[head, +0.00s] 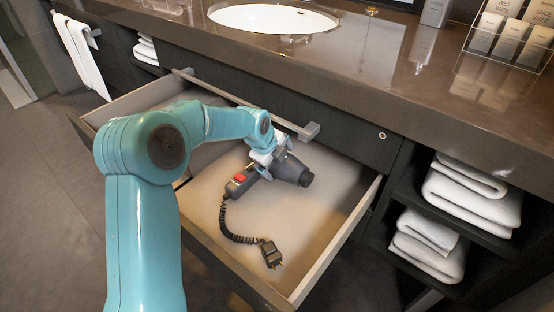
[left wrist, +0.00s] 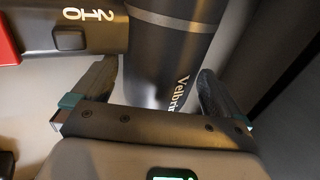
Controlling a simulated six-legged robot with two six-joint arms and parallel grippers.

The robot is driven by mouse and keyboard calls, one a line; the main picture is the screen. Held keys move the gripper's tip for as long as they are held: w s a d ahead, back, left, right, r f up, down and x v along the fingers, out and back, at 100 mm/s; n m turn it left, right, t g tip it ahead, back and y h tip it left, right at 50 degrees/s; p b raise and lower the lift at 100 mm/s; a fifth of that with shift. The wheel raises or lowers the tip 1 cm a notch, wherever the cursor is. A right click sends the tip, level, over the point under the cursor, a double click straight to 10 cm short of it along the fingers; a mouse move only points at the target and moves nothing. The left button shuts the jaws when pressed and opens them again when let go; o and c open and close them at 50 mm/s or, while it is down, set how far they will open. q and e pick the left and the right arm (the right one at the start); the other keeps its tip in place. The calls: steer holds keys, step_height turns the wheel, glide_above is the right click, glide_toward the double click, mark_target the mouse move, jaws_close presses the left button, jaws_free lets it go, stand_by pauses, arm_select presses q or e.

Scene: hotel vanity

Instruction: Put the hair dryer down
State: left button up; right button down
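The hair dryer (head: 291,170) is dark, with a red switch on its handle, and is at the open drawer's (head: 322,222) floor. I cannot tell whether it rests fully on it. Its coiled cord and plug (head: 269,252) lie on the drawer floor. My left gripper (head: 273,160) is at the dryer's barrel. In the left wrist view the barrel (left wrist: 172,45) lies between the two widely spaced fingers (left wrist: 160,85), with the handle at upper left. Whether both fingers press on the barrel is unclear. My right gripper is not in view.
The counter (head: 350,55) with a sink (head: 270,18) is above. Folded towels (head: 470,195) fill shelves at right. Bare drawer floor shows right of the cord.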

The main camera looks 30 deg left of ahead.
arm_select(q)
steer(key=shift+r, duration=0.35)
steer(key=p+v, duration=0.1)
steer(key=v, duration=0.2)
steer(key=shift+r, duration=0.15)
steer(key=s, duration=0.4)
steer(key=s+p, duration=0.1)
steer(key=s, duration=0.3)
steer(key=s+a+p, duration=0.1)
steer(key=s, duration=0.3)
steer(key=shift+f, duration=0.35)
